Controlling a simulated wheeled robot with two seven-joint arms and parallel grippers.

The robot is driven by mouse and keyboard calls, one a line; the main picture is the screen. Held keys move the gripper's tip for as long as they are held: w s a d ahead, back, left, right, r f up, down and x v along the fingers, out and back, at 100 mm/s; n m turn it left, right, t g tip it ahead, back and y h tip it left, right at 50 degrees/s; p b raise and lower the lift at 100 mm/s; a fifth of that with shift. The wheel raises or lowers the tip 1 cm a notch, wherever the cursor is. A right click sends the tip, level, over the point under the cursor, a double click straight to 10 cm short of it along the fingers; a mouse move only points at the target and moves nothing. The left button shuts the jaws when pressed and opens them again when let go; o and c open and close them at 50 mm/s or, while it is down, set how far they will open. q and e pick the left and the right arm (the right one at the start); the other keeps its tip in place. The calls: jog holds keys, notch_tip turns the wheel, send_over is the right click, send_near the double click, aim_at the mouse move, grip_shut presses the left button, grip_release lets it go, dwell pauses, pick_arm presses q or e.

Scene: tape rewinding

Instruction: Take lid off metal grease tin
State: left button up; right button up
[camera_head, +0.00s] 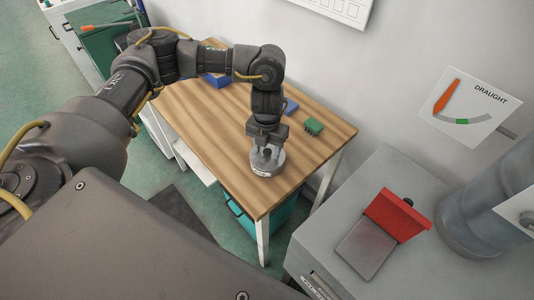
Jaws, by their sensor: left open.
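The metal grease tin (267,168) is a low, round, grey tin on the wooden table (190,104), near the table's front right part. My left arm reaches in from the left over the table. My left gripper (267,150) points down right at the top of the tin, with its jaws open around the middle of the tin's top. The gripper hides part of the lid, and I cannot tell whether the fingers touch it. My right gripper is not in view.
A green block (314,127) and a blue item (290,106) lie behind the tin; another blue item (217,80) lies farther back. A grey cabinet with a red flap (397,214) stands at the right.

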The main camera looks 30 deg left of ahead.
pick_arm(q)
jog(key=c, duration=1.1)
jog(key=shift+o, duration=0.2)
jog(key=shift+r, duration=0.1)
